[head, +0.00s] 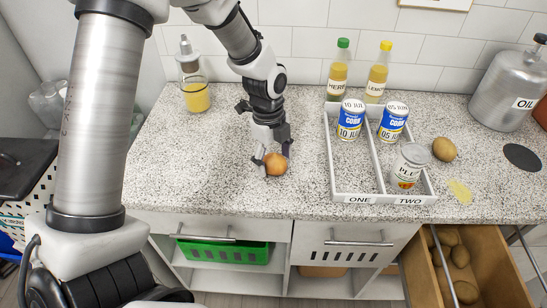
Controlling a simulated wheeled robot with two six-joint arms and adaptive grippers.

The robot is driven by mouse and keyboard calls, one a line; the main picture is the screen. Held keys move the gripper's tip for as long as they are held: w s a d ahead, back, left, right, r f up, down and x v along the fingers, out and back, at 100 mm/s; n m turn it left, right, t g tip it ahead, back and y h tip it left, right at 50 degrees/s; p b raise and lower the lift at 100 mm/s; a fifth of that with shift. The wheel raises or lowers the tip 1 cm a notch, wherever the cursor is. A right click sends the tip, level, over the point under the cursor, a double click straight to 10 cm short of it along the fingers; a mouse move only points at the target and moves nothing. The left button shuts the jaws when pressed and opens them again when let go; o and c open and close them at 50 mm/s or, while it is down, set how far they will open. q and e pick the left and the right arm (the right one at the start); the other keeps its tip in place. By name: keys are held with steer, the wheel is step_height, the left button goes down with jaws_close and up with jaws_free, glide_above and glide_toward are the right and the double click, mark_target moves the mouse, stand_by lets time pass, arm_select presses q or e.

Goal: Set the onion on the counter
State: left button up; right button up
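A round brown-orange onion (275,164) is at the middle of the speckled counter (225,175), left of the divided white tray. My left gripper (273,160) reaches down over it from above, with a finger on each side against the onion. The gripper looks shut on it. The onion is at or very near the counter surface; I cannot tell whether it touches. Its top is partly hidden by the gripper. My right gripper is not in view.
The white tray (381,199) holds two corn cans (351,119) and a white-lidded jar (408,168). A potato (444,149), yellow sponge-like piece (460,191) and oil canister (507,90) stand right. An open drawer (415,268) holds several potatoes. The counter left of the onion is clear.

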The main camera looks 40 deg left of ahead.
arm_select(q)
steer(key=shift+w, duration=0.15)
step_height(320, 180, up, 12)
steer(key=a, duration=0.1)
steer(key=shift+a, duration=0.15)
